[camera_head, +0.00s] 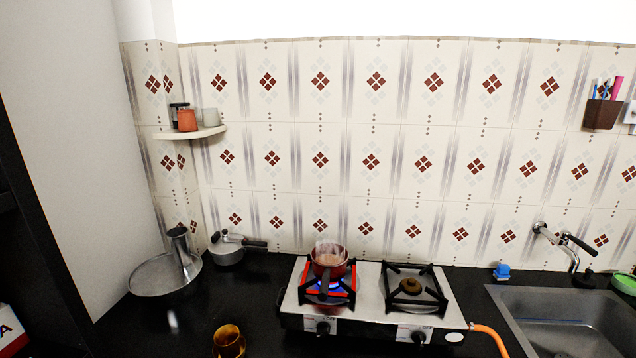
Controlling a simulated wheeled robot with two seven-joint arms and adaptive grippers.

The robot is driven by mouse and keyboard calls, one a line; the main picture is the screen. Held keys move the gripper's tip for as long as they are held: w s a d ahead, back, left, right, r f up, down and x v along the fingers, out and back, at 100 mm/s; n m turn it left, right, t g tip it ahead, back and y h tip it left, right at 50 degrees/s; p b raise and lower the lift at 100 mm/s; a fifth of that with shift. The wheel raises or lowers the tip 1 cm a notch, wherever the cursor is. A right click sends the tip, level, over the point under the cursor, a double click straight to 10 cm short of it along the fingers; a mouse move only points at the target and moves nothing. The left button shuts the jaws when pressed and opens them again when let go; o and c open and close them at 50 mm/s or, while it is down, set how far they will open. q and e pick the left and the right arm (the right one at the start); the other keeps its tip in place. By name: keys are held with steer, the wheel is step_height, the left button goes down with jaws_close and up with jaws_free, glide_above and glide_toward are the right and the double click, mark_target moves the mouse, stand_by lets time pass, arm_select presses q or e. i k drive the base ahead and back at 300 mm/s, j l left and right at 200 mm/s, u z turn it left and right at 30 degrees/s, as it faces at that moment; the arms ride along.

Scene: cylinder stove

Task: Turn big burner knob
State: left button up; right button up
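A two-burner gas stove (372,300) stands on the black counter. Its left burner has a pot (329,260) on it and a blue flame (326,286) below. Its right burner (410,286) has a brown cap, no pot and no visible flame. Two black knobs are on the front: the left knob (323,328) and the right knob (418,337), each beside a white label with "OFF" lettering. I cannot tell by size which burner is the big one. Neither of my grippers shows in the head view.
A steel pan (165,281) and a lidded pot (228,253) stand to the left. A brown cup (229,341) is at the front. An orange hose (491,336) leaves the stove's right side near the sink (570,321). A tiled wall closes off the back.

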mark_target(325, 327)
steer(key=i+j+z, duration=0.25)
steer(key=k+j+u, duration=0.15)
steer(key=k, duration=0.25)
steer(key=k+u, duration=0.2)
steer(key=k, duration=0.2)
steer(key=k+j+u, duration=0.15)
steer(key=k, duration=0.25)
steer(key=j, duration=0.1)
